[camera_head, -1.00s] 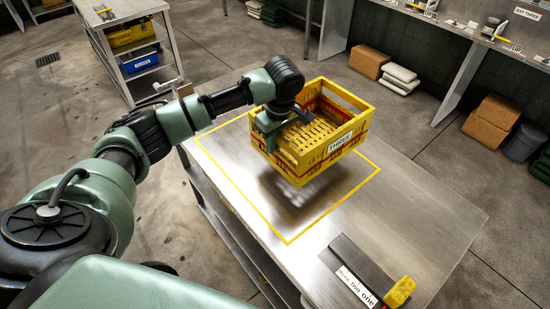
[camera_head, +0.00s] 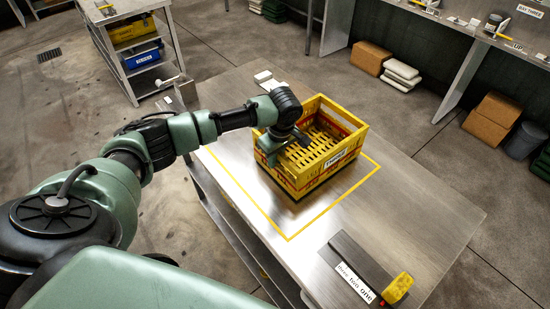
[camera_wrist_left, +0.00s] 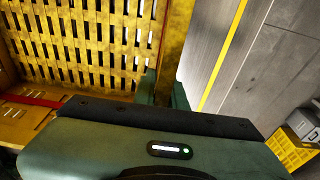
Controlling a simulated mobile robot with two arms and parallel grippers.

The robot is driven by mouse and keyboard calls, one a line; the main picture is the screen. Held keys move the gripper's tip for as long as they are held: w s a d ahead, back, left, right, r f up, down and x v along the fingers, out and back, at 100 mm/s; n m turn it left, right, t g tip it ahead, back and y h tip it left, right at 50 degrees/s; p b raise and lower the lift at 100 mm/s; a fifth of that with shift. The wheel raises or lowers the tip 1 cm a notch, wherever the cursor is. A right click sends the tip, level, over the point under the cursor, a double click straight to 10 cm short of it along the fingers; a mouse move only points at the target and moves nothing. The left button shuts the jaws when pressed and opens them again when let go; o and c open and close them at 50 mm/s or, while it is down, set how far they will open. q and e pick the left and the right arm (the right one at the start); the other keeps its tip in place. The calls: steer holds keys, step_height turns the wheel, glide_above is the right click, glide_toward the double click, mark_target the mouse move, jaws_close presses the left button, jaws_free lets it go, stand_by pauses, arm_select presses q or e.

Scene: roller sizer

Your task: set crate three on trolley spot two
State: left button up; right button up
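Crate three (camera_head: 326,172), a yellow slatted crate with red bands and a "THREE" label, is over the metal table (camera_head: 420,200), inside a yellow outlined area (camera_head: 291,238). It is upright and looks empty; its base is at or very near the top. My left gripper (camera_head: 270,149) is at the crate's left wall. In the left wrist view the fingers (camera_wrist_left: 164,92) stand on both sides of the yellow wall and look closed on it. My right gripper is not in view. I cannot tell which surface is trolley spot two.
A dark bar with a "three two one" label (camera_head: 354,284) and a yellow block (camera_head: 397,288) lies at the table's front. A shelved stand (camera_head: 130,50) at upper left holds yellow and blue crates. Brown boxes (camera_head: 492,118) line the right wall. The table's right part is clear.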

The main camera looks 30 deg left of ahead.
arm_select(q)
steer(key=o, duration=0.3)
steer(key=shift+r, duration=0.15)
